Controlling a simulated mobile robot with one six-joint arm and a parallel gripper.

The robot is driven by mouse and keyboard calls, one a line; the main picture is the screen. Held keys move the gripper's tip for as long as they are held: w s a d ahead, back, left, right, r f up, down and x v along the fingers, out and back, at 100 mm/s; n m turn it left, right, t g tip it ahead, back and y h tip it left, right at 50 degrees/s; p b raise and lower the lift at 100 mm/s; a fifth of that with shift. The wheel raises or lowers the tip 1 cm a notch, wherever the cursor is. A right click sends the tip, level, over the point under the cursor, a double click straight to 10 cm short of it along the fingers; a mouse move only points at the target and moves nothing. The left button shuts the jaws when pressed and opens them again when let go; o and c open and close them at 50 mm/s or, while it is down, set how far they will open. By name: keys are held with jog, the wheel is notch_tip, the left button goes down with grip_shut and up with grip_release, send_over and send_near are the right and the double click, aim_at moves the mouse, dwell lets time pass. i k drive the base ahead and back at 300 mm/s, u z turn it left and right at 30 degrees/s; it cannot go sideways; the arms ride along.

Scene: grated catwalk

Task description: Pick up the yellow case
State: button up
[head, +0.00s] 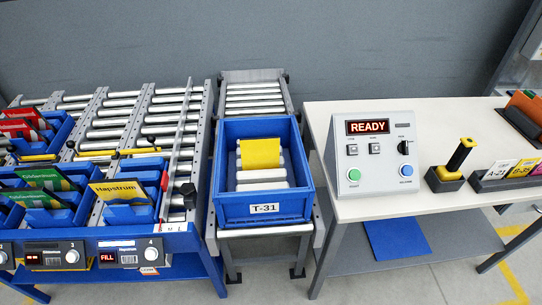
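A yellow case (260,153) lies in the blue tote (263,205) labelled T-31, near the tote's far end. It is flat-faced, and its top catches the light. Several pale, whitish pieces (262,186) lie below and around it in the same tote; I cannot tell whether they are cases or rollers. The near wall of the tote hides part of its floor. My gripper is not in view.
The tote sits on a short roller conveyor (253,91). At left, a roller rack holds blue bins with named cards, one a yellow Hapstrum card (118,191). At right, a white table (440,130) bears a READY control box (374,165) and a black-and-yellow handled device (454,165).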

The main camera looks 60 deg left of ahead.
aim_at(259, 154)
jog(key=u, duration=0.05)
jog(key=i, duration=0.75)
jog(key=u, duration=0.1)
jog(key=k, duration=0.2)
jog(key=u, duration=2.65)
jog(key=k, duration=0.25)
jog(key=u, duration=1.7)
